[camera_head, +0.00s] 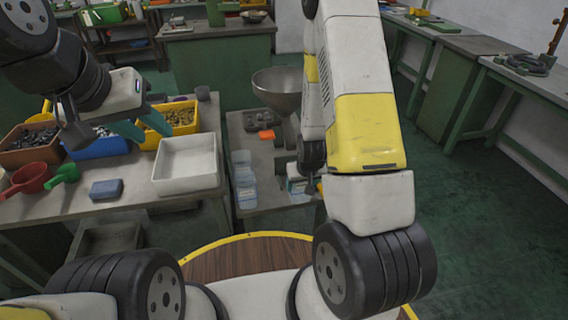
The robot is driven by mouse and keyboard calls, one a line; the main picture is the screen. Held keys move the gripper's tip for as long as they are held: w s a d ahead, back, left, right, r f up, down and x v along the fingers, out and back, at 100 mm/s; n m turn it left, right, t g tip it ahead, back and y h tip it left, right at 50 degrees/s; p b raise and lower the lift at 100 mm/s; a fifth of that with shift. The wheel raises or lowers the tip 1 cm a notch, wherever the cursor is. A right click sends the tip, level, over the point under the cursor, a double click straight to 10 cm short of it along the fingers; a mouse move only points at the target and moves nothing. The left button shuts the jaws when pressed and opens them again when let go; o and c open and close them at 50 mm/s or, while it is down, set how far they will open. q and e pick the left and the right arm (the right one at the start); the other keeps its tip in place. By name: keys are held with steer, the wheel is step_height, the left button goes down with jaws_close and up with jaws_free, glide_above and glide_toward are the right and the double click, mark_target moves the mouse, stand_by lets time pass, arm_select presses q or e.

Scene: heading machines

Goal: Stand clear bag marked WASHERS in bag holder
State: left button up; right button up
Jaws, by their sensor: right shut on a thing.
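My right gripper (313,172) is mostly hidden behind its own arm, low beside the grey side table. It is shut on a small clear bag with a white and blue look (297,186), close above or at the table top; I cannot tell if they touch. Its marking is too small to read. Several clear, bluish bags or containers (243,182) stand to the left on the same table. I cannot make out the bag holder for certain. My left gripper (157,135), with teal fingers apart, is empty above the workbench, near the yellow bin.
The workbench (130,205) holds a yellow bin (178,128), a blue bin (100,148), a brown bin (30,155), a white tray (187,165), scoops and a blue block (106,190). A metal funnel (278,88) and an orange item (267,135) are at the side table (250,150).

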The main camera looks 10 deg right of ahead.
mark_target(304, 202)
steer(key=s+f, duration=0.1)
steer(key=f, duration=0.3)
steer(key=s+f, duration=0.1)
steer(key=f, duration=0.1)
steer(key=shift+s+d+f, duration=0.15)
steer(key=shift+s+f, duration=0.1)
steer(key=shift+s, duration=0.05)
steer(key=shift+w+f, duration=0.1)
steer(key=shift+f, duration=0.1)
steer(key=w, duration=0.5)
steer(key=w+f, duration=0.1)
steer(key=w, duration=1.1)
steer(key=shift+w+d+f, duration=0.15)
steer(key=shift+w+f, duration=0.1)
steer(key=shift+f, duration=0.1)
steer(key=o, duration=1.3)
steer(key=shift+f, duration=0.1)
steer(key=shift+o, duration=0.2)
